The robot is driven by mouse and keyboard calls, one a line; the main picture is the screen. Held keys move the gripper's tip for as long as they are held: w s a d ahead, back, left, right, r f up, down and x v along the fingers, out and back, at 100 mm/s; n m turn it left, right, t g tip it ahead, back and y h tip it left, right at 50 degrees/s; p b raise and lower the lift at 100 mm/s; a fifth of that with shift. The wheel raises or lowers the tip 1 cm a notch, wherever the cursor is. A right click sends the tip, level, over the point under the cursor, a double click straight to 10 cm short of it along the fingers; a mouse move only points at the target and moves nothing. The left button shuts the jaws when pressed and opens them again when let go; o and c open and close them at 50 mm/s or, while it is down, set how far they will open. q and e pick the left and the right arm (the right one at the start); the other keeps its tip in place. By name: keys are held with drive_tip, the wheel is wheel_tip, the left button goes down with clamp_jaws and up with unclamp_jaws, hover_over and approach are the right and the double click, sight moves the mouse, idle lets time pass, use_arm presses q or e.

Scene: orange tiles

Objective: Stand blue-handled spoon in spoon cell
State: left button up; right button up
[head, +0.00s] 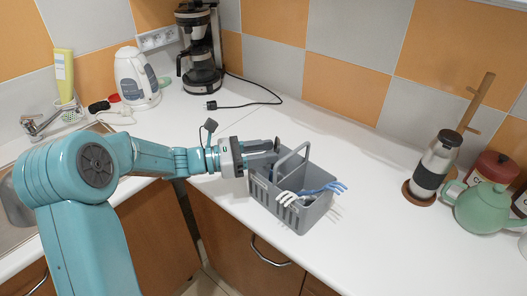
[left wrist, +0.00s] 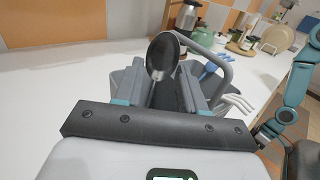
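A grey caddy (head: 293,217) with a loop handle stands on the white counter and also shows in the left wrist view (left wrist: 262,92). My left gripper (head: 268,153) is at the caddy's left back side. In the left wrist view its two fingers (left wrist: 166,85) stand apart, with a dark gap between them. A spoon's dark, shiny bowl (left wrist: 162,55) points up just beyond the fingertips, in line with the gap. Its dark bowl also shows in the head view (head: 277,143).
A blue fork (head: 325,188) and a white fork (head: 286,198) lean out of the caddy's front right. A kettle (head: 136,77) and coffee maker (head: 201,50) stand at the back. The counter right of the caddy is clear.

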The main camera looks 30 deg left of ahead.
use_arm(q)
drive_tip(key=shift+a, duration=0.1)
drive_tip(key=b+v, duration=0.1)
drive_tip(key=v, duration=1.5)
drive_tip(key=shift+b, duration=0.4)
drive_tip(key=shift+s, duration=0.1)
